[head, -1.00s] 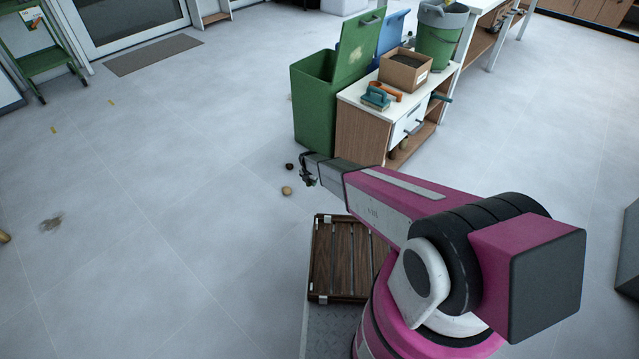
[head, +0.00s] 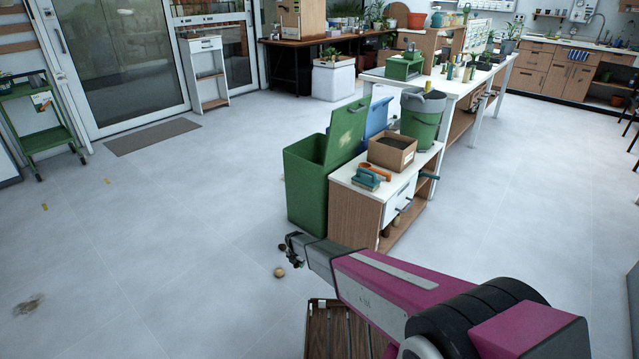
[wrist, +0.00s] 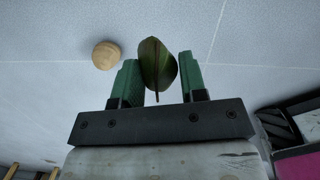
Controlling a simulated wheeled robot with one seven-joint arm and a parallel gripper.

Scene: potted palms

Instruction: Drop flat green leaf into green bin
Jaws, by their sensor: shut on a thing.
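My gripper (head: 291,241) is shut on the flat green leaf (wrist: 158,66), which stands up between the two green fingers in the wrist view. In the head view the leaf is too small to make out. The green bin (head: 306,188) stands on the floor beyond my gripper, its lid (head: 346,133) raised. My gripper is in front of the bin in the picture, apart from its opening.
A small cabinet (head: 354,212) stands against the bin's right side, carrying a cardboard box (head: 391,153) and a green bucket (head: 422,122). A round tan thing (head: 279,272) lies on the floor near my gripper. A slatted wooden crate (head: 330,330) is below my arm. Floor at left is mostly clear.

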